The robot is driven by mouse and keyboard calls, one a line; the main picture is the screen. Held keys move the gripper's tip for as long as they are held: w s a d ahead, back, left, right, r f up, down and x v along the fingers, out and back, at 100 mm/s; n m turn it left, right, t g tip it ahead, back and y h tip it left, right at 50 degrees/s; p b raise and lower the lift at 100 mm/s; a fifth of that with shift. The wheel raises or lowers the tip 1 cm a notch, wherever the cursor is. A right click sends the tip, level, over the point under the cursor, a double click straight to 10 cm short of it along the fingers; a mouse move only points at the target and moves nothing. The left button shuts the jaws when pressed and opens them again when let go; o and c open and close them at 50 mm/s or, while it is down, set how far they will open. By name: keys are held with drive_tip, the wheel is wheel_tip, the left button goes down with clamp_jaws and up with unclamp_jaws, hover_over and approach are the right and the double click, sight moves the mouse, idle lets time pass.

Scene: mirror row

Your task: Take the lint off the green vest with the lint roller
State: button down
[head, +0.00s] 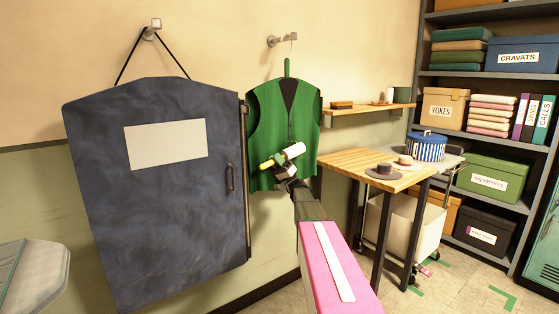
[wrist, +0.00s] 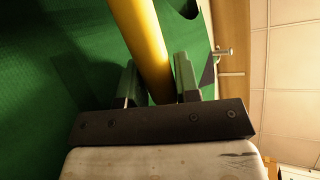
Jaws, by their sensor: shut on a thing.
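The green vest (head: 268,106) hangs on a hanger from a wall hook, in the middle of the head view. It also fills much of the wrist view (wrist: 45,60). My gripper (head: 281,166) is in front of the lower part of the vest. It is shut on the yellow handle (head: 266,164) of the lint roller, whose white roll (head: 294,151) is to the right of the handle. In the wrist view the handle (wrist: 140,45) passes between my two fingers (wrist: 158,82). I cannot tell whether the roll touches the cloth. Lint is too small to make out.
A dark blue garment bag (head: 160,210) hangs close on the left. A wooden wall shelf (head: 365,108) and a wooden table (head: 350,163) with hats are on the right. Shelving with boxes (head: 505,178) stands at the far right. A grey padded seat (head: 30,275) is at lower left.

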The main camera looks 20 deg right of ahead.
drive_tip(key=w+f+m+t+h, duration=0.3)
drive_tip(key=w+m+t+h, duration=0.4)
drive_tip(key=m+t+h, duration=0.3)
drive_tip(key=shift+m+t+y, duration=0.3)
drive_tip(key=shift+m+y, duration=0.2)
drive_tip(key=shift+s+d+f, duration=0.1)
drive_tip(key=shift+s+d, duration=0.2)
drive_tip(key=shift+s, duration=0.55)
drive_tip(key=shift+s+d, duration=0.25)
drive_tip(key=shift+s, duration=0.65)
drive_tip(key=shift+s+d+f, duration=0.1)
drive_tip(key=shift+s+d, duration=0.2)
drive_tip(key=shift+s, duration=0.55)
drive_tip(key=shift+s+d, duration=0.1)
drive_tip(key=shift+s, duration=0.15)
